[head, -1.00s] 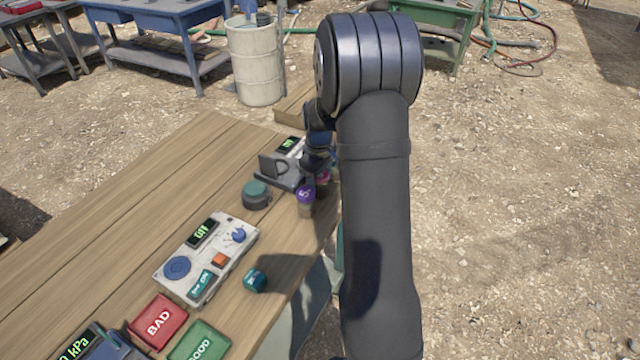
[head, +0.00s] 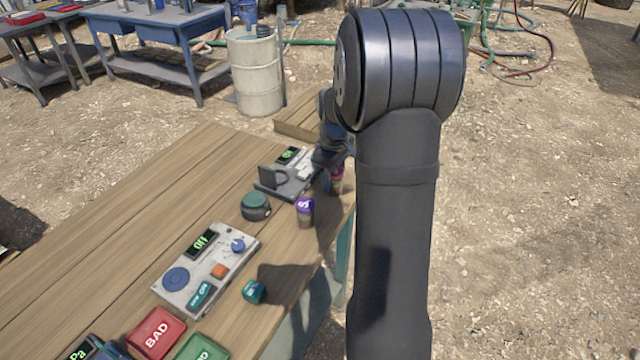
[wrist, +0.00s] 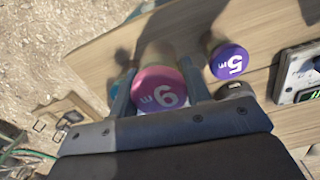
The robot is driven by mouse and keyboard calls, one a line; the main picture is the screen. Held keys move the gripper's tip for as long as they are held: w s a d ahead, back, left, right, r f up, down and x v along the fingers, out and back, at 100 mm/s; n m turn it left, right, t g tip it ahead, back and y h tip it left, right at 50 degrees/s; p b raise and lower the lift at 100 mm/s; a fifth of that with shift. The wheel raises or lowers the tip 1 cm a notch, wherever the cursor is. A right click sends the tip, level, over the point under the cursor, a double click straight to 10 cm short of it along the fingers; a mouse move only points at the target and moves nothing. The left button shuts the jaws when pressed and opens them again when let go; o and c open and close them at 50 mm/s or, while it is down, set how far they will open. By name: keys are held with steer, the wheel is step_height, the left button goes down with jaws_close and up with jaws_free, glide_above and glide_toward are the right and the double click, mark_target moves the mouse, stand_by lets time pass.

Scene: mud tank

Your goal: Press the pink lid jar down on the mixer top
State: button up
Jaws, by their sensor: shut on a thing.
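The pink lid jar (head: 337,174) is by the far right table edge in the head view, under my gripper (head: 334,160) and partly hidden by the arm. In the wrist view its pink lid (wrist: 160,88), with a white number, sits between the two fingers of my gripper (wrist: 157,76). The fingers are shut on it. A round dark device with a teal top (head: 255,204), which looks like the mixer, stands left of and nearer than the jar. I cannot tell whether the jar is clear of the table.
A purple lid jar (head: 305,210) stands close to the pink one; its lid (wrist: 230,62) shows in the wrist view. A grey device (head: 290,175) with a green display is left of my gripper. A control panel (head: 207,268), teal jar (head: 254,292) and red BAD tray (head: 157,333) lie nearer.

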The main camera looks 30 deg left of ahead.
steer(key=d+r, duration=0.4)
steer(key=d, duration=0.3)
steer(key=s+a+n, duration=0.2)
steer(key=s+a, duration=0.4)
steer(key=a, duration=0.7)
steer(key=s+a+n, duration=0.3)
steer(key=s+a, duration=0.2)
steer(key=a, duration=0.7)
steer(key=shift+m, duration=0.3)
steer(key=shift+a+f, duration=0.15)
steer(key=shift+f, duration=1.85)
steer(key=shift+f, duration=0.95)
steer(key=shift+r, duration=0.1)
step_height(320, 180, up, 7)
stand_by(1.0)
